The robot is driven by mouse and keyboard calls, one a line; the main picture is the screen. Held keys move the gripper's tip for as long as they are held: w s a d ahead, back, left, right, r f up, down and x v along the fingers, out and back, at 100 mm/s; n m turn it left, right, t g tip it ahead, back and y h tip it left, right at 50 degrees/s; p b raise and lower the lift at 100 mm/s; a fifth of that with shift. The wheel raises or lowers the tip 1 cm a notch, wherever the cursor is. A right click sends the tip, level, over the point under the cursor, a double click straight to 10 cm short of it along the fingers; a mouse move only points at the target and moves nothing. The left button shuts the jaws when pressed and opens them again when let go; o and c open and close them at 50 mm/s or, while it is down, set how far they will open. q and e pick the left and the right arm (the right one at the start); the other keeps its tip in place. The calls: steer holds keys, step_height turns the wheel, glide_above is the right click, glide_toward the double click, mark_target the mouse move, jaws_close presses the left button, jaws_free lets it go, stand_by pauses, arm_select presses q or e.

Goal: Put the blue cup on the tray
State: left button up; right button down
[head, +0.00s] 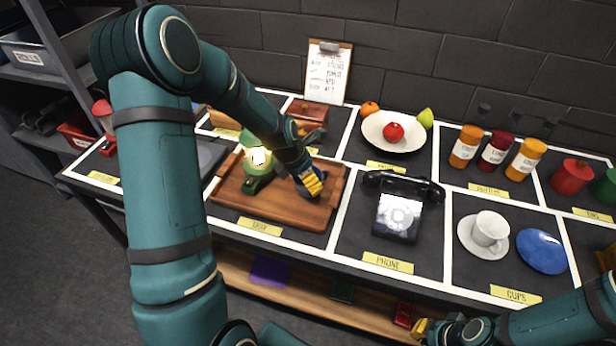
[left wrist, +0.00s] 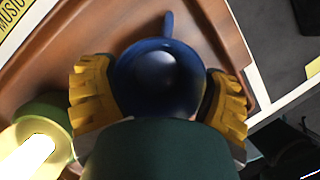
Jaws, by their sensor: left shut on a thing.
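The blue cup (left wrist: 160,82) is between the yellow fingers of my left gripper (left wrist: 158,105), seen from above with its handle pointing away. In the head view my left gripper (head: 311,182) is shut on the cup, over the right part of the brown wooden tray (head: 285,213). The fingers hide most of the cup there. I cannot tell whether the cup's base touches the tray. My right gripper (head: 430,329) is low at the front edge of the counter, away from the cup; its jaw opening is unclear.
A green lamp (head: 256,165) stands on the tray, left of the cup. A black phone (head: 400,205) is right of the tray. A white cup (head: 490,229) on its saucer and a blue saucer (head: 542,251) lie further right. A fruit plate (head: 376,140) is behind.

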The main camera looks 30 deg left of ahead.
arm_select(q)
steer(key=shift+f, duration=0.15)
steer(key=o, duration=1.1)
steer(key=p+v, duration=0.3)
steer(key=v, duration=0.9)
